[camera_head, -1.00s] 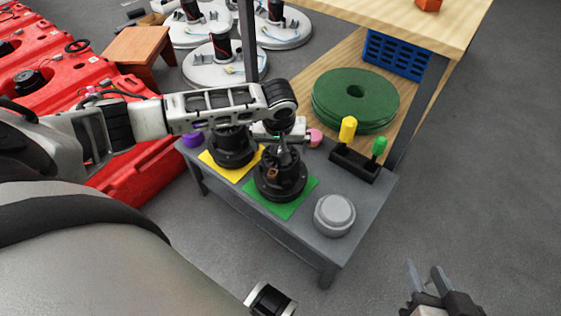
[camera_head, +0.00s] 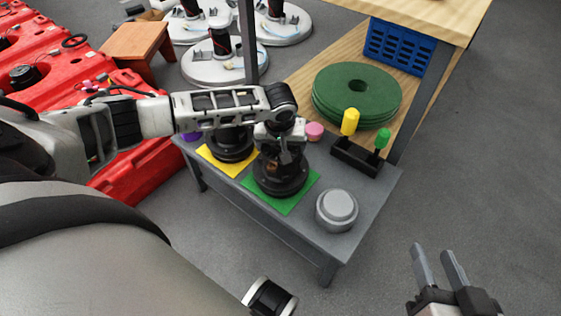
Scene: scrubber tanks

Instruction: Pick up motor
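A black motor (camera_head: 281,180) stands upright on the green mat (camera_head: 299,196) on a low grey table. A second black motor (camera_head: 232,150) stands on the yellow mat (camera_head: 226,169), partly hidden behind my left arm. My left gripper (camera_head: 286,158) points down at the top of the motor on the green mat, with its fingers around or just over the motor's upper part. The fingertips are too small and dark to tell whether they grip it. My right gripper (camera_head: 437,268) is open and empty at the lower right, away from the table.
The grey table (camera_head: 305,243) also holds a grey round part (camera_head: 337,209), a pink piece (camera_head: 314,130) and a black holder (camera_head: 356,157) with yellow and green handles. Green discs (camera_head: 335,93) lie on the wooden shelf behind. Red tanks (camera_head: 40,70) stand at left.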

